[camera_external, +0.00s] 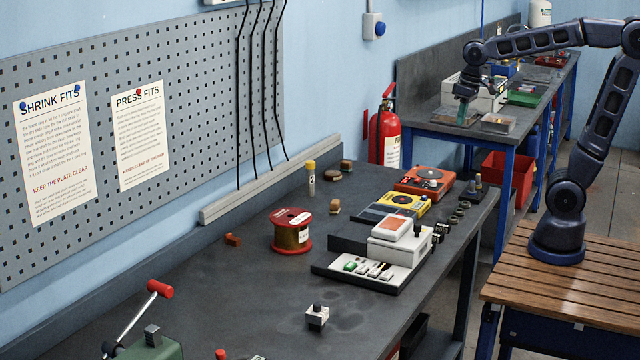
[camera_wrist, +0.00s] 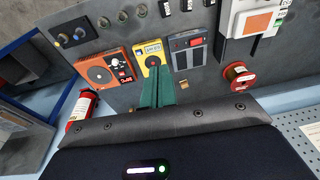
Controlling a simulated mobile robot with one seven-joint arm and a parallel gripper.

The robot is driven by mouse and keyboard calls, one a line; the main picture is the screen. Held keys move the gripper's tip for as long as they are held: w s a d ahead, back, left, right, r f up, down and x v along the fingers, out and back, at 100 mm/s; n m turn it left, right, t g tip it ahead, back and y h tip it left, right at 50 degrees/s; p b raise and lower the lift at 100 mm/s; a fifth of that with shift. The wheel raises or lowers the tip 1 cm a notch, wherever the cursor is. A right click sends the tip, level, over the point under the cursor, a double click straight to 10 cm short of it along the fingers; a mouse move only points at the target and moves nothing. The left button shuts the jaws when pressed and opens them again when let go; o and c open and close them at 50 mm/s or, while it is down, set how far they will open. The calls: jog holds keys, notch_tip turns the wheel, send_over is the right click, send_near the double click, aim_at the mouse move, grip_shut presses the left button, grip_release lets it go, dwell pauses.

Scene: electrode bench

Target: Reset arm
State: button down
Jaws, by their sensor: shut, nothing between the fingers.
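My gripper (camera_external: 466,116) hangs from my raised arm, its green fingers pointing down. It is in the air, and nothing is held. In the wrist view the green fingers (camera_wrist: 158,85) lie side by side, shut, with the bench devices seen beyond them. The dark workbench (camera_external: 240,285) is below and to the left in the external view. My arm reaches leftward from its base on the slatted wooden table (camera_external: 590,290).
An orange device (camera_external: 425,180), a yellow device (camera_external: 404,203), a white device (camera_external: 400,240) and a red-ended spool (camera_external: 291,232) stand on the workbench. A red fire extinguisher (camera_external: 384,135) stands behind it. A second bench (camera_external: 440,130) is farther back. Space around my gripper looks clear.

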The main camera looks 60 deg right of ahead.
jog(key=s+d+f+t, duration=0.2)
jog(key=s+d, duration=0.4)
jog(key=s, duration=0.5)
jog(key=shift+s+f+t+h, duration=0.3)
jog(key=shift+s+f, duration=0.05)
jog(key=shift+f, duration=0.2)
